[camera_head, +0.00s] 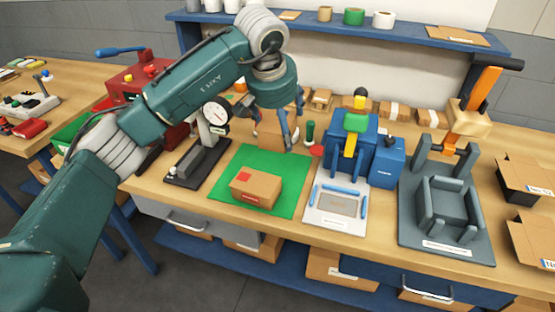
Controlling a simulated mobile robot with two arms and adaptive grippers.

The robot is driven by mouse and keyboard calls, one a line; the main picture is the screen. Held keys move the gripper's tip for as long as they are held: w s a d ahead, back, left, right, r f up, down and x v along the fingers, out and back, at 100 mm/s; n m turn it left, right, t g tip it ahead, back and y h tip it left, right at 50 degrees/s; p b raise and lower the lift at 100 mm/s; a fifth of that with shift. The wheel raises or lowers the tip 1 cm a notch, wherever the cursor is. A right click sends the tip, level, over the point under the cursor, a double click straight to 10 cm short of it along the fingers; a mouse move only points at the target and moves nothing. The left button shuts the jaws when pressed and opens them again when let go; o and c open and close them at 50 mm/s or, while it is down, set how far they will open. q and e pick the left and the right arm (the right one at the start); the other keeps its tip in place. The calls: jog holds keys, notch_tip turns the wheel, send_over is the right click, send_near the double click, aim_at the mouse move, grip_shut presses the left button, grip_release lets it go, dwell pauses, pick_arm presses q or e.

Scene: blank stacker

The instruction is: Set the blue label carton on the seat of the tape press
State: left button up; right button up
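My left gripper (289,128) reaches in from the left and points down behind the green mat. No blue label shows on that carton's visible part. A brown carton with red labels (257,188) lies on the green mat (229,208). A blue press (366,157) with yellow and green parts, probably the tape press, stands right of the mat. A pale plate with a blue-edged seat (340,204) lies before it. My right gripper is not in view.
A grey press (447,205) with an orange lever stands at the right. A dial gauge stand (200,150) is left of the mat, and a red machine (128,82) stands farther left. Open cartons (530,240) sit at the right edge. A blue shelf (400,35) runs along the back.

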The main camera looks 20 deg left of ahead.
pick_arm(q)
notch_tip(320, 180, down, 8)
jog(key=shift+r+p, duration=0.25)
jog(key=shift+p, duration=0.25)
jog(key=shift+f+p, duration=0.35)
jog(key=shift+f, duration=1.65)
jog(key=shift+f, duration=0.15)
jog(key=o, duration=1.3)
